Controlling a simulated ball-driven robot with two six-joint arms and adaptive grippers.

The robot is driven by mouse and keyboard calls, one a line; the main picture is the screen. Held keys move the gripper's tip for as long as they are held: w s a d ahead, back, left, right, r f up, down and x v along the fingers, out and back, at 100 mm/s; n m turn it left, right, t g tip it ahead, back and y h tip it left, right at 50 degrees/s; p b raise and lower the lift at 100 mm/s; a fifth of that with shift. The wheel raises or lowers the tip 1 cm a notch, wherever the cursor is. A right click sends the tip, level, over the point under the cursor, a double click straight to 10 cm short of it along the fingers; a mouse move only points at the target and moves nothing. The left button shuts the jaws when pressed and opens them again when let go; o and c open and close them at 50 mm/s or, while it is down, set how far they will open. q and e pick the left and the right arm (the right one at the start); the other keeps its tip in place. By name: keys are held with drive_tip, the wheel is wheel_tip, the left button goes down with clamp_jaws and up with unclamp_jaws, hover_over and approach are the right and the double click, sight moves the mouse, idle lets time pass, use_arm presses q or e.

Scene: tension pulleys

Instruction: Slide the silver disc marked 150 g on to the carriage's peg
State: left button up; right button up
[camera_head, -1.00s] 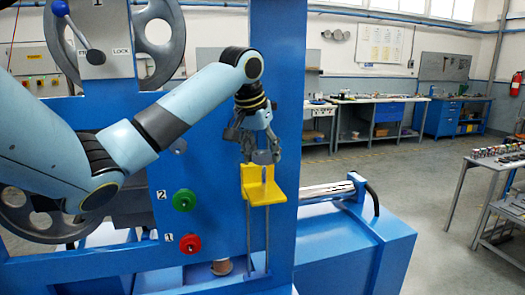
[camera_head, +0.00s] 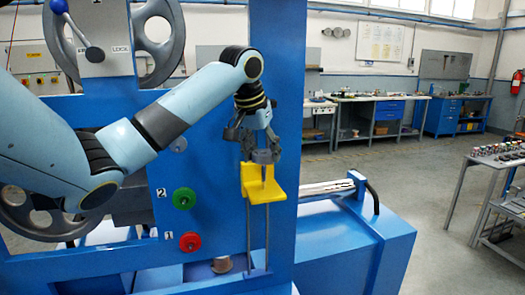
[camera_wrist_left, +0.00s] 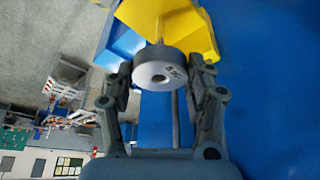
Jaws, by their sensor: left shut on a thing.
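The silver disc (camera_wrist_left: 160,75) is held between the fingertips of my left gripper (camera_wrist_left: 159,82), which also shows in the head view (camera_head: 262,156). A small tilted dark marking is on its face, too small to read surely. In the wrist view the peg (camera_wrist_left: 158,32) lines up behind the disc, beside the yellow carriage (camera_wrist_left: 187,28). I cannot tell whether the peg's tip is in the hole. My right gripper is not in view.
The blue machine column (camera_head: 276,100) stands right behind the gripper. Two thin rods (camera_head: 248,235) run below the carriage. A green knob (camera_head: 184,199) and a red knob (camera_head: 190,242) are to the left. Workbenches (camera_head: 365,108) stand far back, with open floor between.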

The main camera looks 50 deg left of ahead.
sight(263, 175)
use_arm(q)
drive_tip(key=shift+f, duration=0.15)
drive_tip(key=shift+f, duration=1.35)
drive_tip(key=shift+f, duration=0.15)
idle(0.4)
drive_tip(key=shift+f, duration=1.35)
drive_tip(key=shift+f, duration=0.2)
